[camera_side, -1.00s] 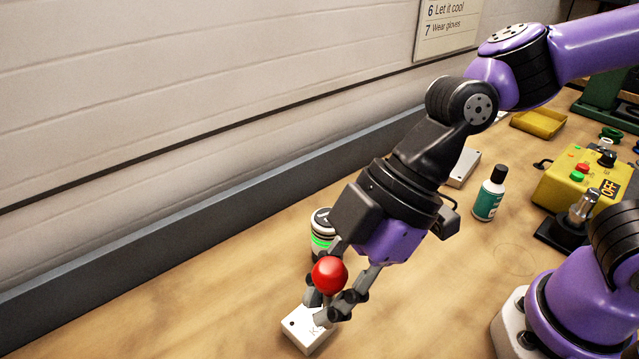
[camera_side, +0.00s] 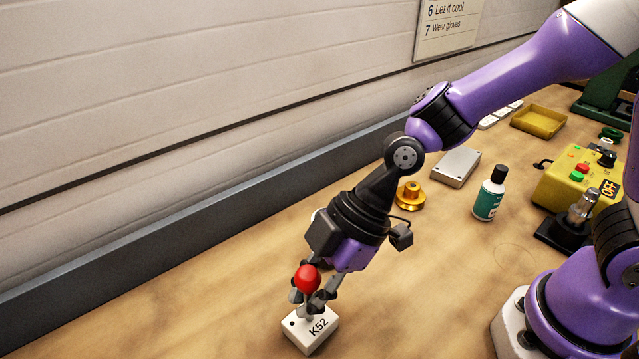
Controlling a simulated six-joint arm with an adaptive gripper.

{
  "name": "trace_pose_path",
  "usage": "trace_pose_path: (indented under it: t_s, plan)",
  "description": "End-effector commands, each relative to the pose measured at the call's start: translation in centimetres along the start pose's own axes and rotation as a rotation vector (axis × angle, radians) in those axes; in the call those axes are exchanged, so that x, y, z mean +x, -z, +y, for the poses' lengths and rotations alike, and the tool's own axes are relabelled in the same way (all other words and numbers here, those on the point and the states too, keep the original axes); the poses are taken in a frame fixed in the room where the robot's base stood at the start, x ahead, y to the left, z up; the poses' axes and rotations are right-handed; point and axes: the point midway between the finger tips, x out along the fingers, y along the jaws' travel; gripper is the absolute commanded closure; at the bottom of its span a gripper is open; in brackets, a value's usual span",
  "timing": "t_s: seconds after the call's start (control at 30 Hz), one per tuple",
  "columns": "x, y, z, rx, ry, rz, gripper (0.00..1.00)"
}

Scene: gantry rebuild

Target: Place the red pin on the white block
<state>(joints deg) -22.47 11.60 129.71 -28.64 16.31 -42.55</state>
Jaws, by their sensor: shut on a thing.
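The red pin (camera_side: 307,278) has a round red head and is upright in my gripper (camera_side: 314,302). My gripper points down, and its fingers are shut on the pin just below the head. The white block (camera_side: 317,334) lies on the table at the bottom centre, marked K52, with a dark hole near its left corner. The pin is right over the block's back part.
A gold flanged part (camera_side: 411,196), a grey box (camera_side: 455,166) and a bottle with a teal label (camera_side: 489,194) stand to the right. Farther right are a yellow control box (camera_side: 577,184) and a yellow tray (camera_side: 538,121). A grey rail (camera_side: 150,255) runs along the wall. The table left of the block is clear.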

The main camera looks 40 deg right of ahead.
Motion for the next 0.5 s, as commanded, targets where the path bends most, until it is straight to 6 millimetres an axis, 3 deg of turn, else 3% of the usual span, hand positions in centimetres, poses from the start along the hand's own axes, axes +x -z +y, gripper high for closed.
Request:
trace_pose_path:
  t_s: [0.03, 0.1, 0.5]
  plan:
    - [0.07, -0.05, -0.01, 0.0, 0.0, 0.0, 0.66]
    - [0.05, -0.03, -0.01, 0.0, 0.0, 0.0, 0.41]
    - [-0.25, 0.17, -0.01, -0.001, 0.0, 0.0, 0.41]
